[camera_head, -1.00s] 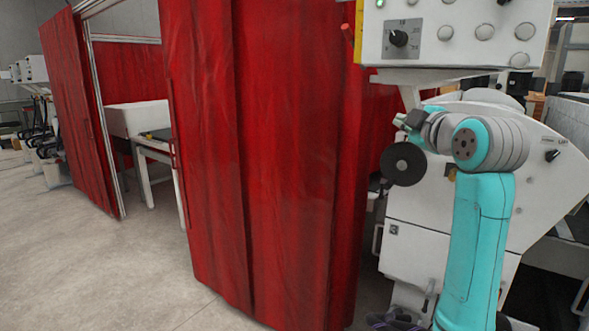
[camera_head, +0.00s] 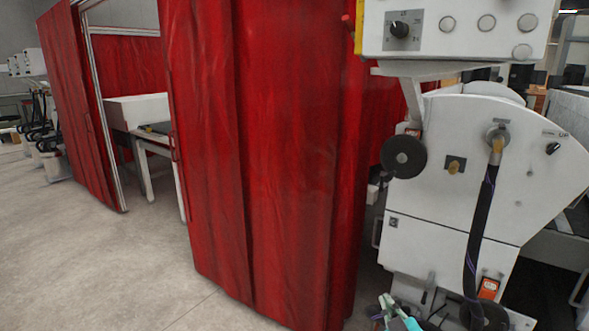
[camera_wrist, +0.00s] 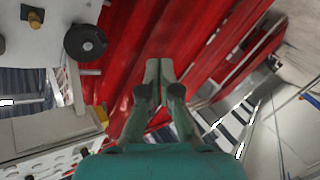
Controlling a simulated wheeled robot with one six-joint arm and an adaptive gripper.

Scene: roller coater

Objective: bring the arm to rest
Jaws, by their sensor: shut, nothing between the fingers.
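My gripper (camera_wrist: 158,72) shows in the wrist view with its two pale green fingertips together and nothing between them. It points across free air, with red curtain behind it. In the head view only a small teal and green piece of my arm (camera_head: 402,320) shows at the bottom edge. The rest of my arm is out of that view.
The white roller coater (camera_head: 440,215) stands at the right with a black handwheel (camera_head: 404,157), a dark hose (camera_head: 480,225) and a control panel (camera_head: 450,25) above. A red curtain (camera_head: 260,150) hangs left of it. The floor (camera_head: 110,260) at the left is clear.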

